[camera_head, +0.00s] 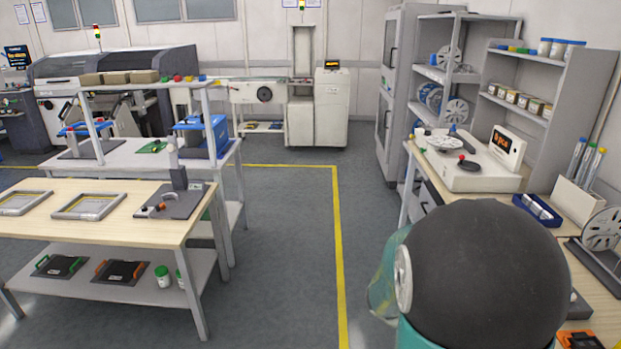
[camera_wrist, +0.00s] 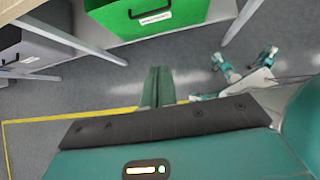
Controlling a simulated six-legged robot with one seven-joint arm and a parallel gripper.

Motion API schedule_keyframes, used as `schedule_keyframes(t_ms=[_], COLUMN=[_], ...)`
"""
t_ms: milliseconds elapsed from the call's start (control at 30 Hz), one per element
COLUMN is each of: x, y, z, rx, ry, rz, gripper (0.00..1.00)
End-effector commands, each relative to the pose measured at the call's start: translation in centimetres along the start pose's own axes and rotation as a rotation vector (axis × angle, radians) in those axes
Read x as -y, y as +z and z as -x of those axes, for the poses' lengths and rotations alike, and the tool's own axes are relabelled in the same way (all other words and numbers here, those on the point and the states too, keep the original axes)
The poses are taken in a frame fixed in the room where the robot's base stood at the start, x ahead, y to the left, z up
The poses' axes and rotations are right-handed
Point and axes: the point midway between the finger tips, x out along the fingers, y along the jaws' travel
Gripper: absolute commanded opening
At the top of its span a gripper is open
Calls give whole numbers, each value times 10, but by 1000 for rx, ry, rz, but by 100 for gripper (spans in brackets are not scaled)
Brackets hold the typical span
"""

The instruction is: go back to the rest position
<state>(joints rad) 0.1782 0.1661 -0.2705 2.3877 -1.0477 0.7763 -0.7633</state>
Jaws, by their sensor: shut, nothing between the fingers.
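My gripper (camera_wrist: 158,75) shows in the wrist view, with its two green fingers pressed together and nothing between them. It points out over the bare grey floor (camera_wrist: 85,90), apart from any object. In the head view a dark rounded joint of my own arm fills the lower right and hides part of the right-hand bench. My gripper itself does not show in the head view.
A green bin (camera_wrist: 150,18) stands beyond my fingers, near a table leg. Left are a wooden-topped table (camera_head: 105,230) and a grey-topped table (camera_head: 130,160). A workbench (camera_head: 425,160) with a counting machine (camera_head: 475,175) is on the right. The aisle between is clear.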

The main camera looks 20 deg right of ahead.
Motion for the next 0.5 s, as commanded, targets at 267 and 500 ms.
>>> schedule_keyframes(t_ms=[267,500], x=[11,40], y=[-23,-43], z=[110,203], rx=[-281,-580], ry=[52,3], rz=[-528,-900], gripper=[0,0])
